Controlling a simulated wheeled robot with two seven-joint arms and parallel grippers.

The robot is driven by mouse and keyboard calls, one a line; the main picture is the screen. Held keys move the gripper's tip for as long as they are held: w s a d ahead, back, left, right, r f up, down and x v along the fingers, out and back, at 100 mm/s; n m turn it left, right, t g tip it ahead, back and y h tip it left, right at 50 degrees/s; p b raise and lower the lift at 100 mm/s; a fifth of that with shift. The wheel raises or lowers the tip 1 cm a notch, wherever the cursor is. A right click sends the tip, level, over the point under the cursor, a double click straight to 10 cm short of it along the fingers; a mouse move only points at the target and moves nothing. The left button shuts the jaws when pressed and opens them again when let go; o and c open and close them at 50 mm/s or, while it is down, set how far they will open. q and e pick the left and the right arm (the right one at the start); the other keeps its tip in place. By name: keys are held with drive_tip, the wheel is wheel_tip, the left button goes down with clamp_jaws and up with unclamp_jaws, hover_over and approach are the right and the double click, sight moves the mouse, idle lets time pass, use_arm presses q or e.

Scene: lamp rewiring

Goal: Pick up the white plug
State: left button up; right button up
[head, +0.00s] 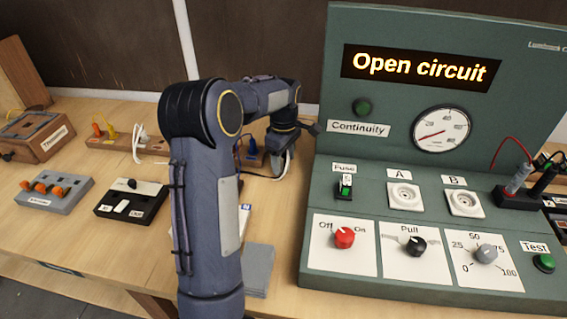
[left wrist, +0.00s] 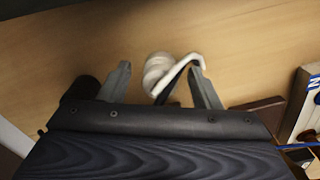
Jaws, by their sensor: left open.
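Another white plug-like piece with a cord (head: 139,137) is at the wooden rack. My right gripper is out of view.
The green test panel (head: 330,250) stands close to the right of my left arm, reading "Open circuit". The wooden rack (head: 110,143) holds orange and yellow plugs. A grey switch box (head: 55,194) and black box (head: 131,201) stand left. A grey pad (head: 258,268) lies in front.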

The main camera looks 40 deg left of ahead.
use_arm(q)
drive_tip(key=c, duration=1.1)
drive_tip(key=shift+o, duration=0.2)
drive_tip(key=shift+r, duration=0.15)
